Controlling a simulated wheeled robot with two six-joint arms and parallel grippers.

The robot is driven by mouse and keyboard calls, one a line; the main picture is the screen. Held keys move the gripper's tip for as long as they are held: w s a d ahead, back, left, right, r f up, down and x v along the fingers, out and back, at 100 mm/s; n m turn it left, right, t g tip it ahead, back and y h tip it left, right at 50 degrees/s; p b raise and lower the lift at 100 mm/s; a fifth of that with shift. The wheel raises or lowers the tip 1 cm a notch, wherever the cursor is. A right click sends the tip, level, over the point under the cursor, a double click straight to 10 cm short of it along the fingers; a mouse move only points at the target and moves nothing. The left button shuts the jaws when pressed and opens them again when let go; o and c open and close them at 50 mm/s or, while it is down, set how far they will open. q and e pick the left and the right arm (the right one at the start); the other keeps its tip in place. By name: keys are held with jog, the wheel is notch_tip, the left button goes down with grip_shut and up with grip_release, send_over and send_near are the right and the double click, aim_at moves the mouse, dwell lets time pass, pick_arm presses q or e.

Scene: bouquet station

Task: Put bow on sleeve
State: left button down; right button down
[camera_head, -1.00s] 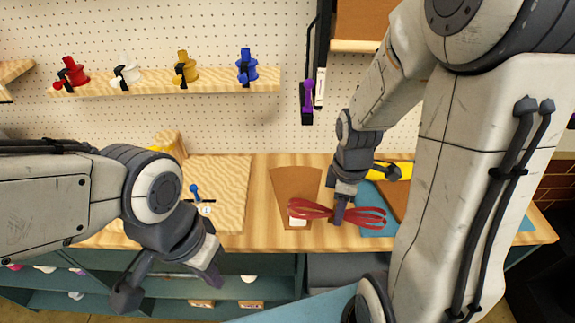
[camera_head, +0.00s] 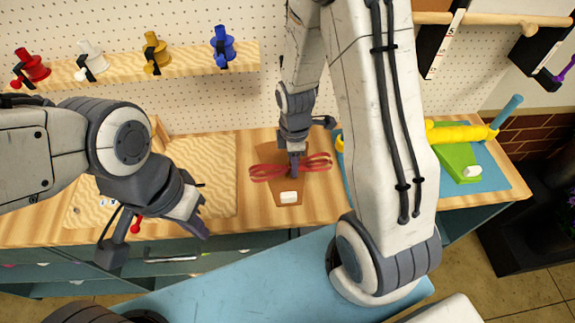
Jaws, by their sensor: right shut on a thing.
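The red bow (camera_head: 268,172) is a looped ribbon. My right gripper (camera_head: 294,170) is shut on its middle, with loops sticking out on both sides. The bow is over the brown sleeve (camera_head: 293,185), which lies on the wooden worktop and is partly hidden by the bow and gripper. I cannot tell whether the bow touches the sleeve. A small white block (camera_head: 289,197) shows on the sleeve's near part. My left gripper (camera_head: 192,215) hangs empty near the worktop's front edge, left of the sleeve; its jaw opening is unclear.
A pale wooden board (camera_head: 205,165) lies left of the sleeve. A blue mat (camera_head: 490,180) with a yellow roll (camera_head: 460,133) and a green piece (camera_head: 457,160) lies right. Coloured spools (camera_head: 156,50) stand on a wall shelf. My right arm hides part of the worktop.

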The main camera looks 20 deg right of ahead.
aim_at(288, 170)
jog(key=shift+w+a+f, duration=0.4)
jog(key=shift+w+f, duration=0.15)
jog(key=shift+w, duration=0.25)
notch_tip(288, 170, down, 4)
jog(key=shift+r+p, duration=0.25)
jog(key=shift+p, duration=0.45)
jog(key=shift+f, duration=0.3)
jog(key=shift+f, duration=0.1)
jog(key=shift+c, duration=2.3)
grip_release()
